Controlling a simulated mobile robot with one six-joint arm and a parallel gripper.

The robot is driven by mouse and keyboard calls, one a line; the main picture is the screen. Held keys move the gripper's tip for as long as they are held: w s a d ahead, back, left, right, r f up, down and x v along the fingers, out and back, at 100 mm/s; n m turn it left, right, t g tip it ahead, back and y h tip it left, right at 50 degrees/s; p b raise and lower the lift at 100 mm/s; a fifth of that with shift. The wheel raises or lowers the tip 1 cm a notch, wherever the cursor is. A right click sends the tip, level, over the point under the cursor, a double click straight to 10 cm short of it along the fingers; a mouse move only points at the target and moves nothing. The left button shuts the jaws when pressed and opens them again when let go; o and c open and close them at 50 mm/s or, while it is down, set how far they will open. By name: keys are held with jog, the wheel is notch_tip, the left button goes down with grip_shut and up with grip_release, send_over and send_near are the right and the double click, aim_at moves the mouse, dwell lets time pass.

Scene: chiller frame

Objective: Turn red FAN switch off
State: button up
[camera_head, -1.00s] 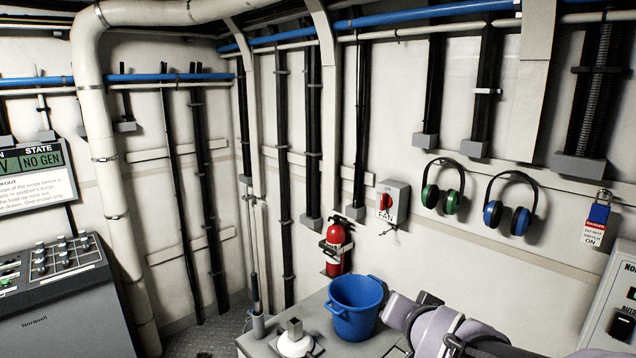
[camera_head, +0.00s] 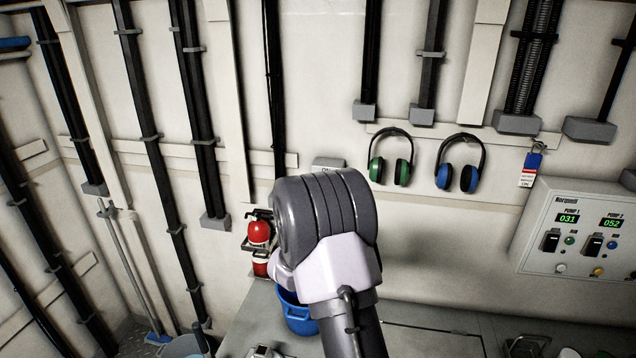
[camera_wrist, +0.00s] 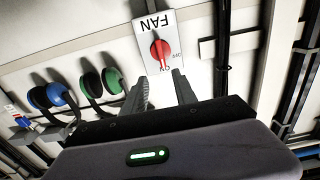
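The FAN switch is a light grey wall box (camera_wrist: 154,22) with a red rotary knob (camera_wrist: 160,50). In the wrist view it appears upside down, with the FAN label at the top. The knob's long handle lies roughly up and down in the picture, with one end toward the ON mark; the OFF mark is to its right. My gripper (camera_wrist: 161,84) is open and empty, its two fingers pointing at the switch from below in that view, apparently short of the knob. In the head view my arm hides the knob, and only the box's top edge (camera_head: 328,162) shows.
Green earmuffs (camera_head: 390,160) and blue earmuffs (camera_head: 460,165) hang right of the switch in the head view. A red fire extinguisher (camera_head: 259,232) and a blue bucket (camera_head: 297,314) are below left. A pump panel (camera_head: 585,232) is at the right. A dark vertical rail (camera_wrist: 222,50) is close beside the switch.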

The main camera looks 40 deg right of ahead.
jog(key=x, duration=1)
jog(key=shift+w+p, duration=0.35)
jog(key=shift+a, duration=0.1)
grip_shut()
